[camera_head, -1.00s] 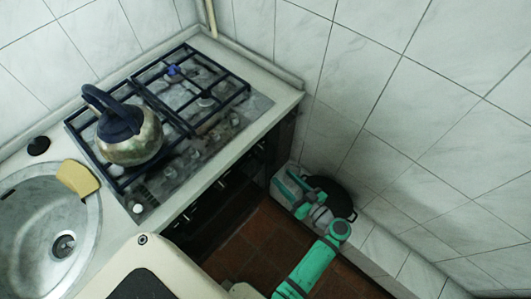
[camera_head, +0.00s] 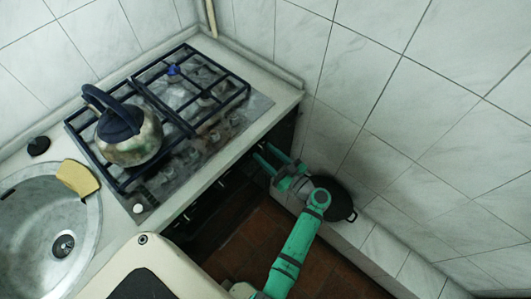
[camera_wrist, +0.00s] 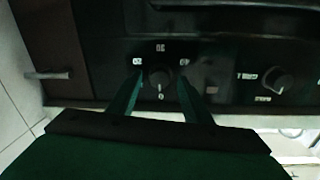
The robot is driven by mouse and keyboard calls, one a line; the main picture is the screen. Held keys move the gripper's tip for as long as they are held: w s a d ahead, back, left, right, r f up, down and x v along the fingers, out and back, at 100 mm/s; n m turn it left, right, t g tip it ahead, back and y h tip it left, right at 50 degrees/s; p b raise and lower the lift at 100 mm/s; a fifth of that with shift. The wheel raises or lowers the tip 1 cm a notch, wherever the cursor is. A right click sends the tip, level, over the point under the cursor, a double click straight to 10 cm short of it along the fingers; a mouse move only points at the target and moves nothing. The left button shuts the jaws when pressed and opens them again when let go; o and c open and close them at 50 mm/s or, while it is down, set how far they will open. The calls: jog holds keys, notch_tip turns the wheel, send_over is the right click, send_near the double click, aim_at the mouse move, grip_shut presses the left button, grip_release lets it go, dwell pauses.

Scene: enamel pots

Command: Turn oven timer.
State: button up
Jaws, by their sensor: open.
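The oven's dark front panel (camera_wrist: 225,45) fills much of the wrist view. A round black knob (camera_wrist: 160,84) with number marks around it, which looks like the timer, sits between my gripper's (camera_wrist: 161,76) two green fingers. The fingers are open, one on each side of the knob; I cannot tell whether they touch it. A second knob (camera_wrist: 278,83) with lettering is to the right, outside the fingers. In the head view my gripper (camera_head: 264,153) is at the right end of the oven front (camera_head: 230,185), below the counter edge. The knobs are hidden there.
A kettle (camera_head: 130,141) stands on the gas hob (camera_head: 213,142) above the oven. A sink (camera_head: 30,215) with a yellow sponge (camera_head: 76,178) is at the left. A black pan (camera_head: 338,202) sits on the tiled ledge beside my arm. The tiled wall (camera_head: 430,100) bounds the right.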

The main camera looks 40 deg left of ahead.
jog(key=shift+a, duration=0.3)
jog(key=c, duration=1.1)
jog(key=shift+o, duration=0.2)
jog(key=m, duration=0.6)
jog(key=shift+d+m, duration=0.1)
jog(key=shift+m, duration=0.2)
jog(key=m, duration=0.5)
jog(key=shift+w+g+h, duration=0.1)
jog(key=shift+g+h, duration=0.3)
jog(key=shift+m, duration=0.3)
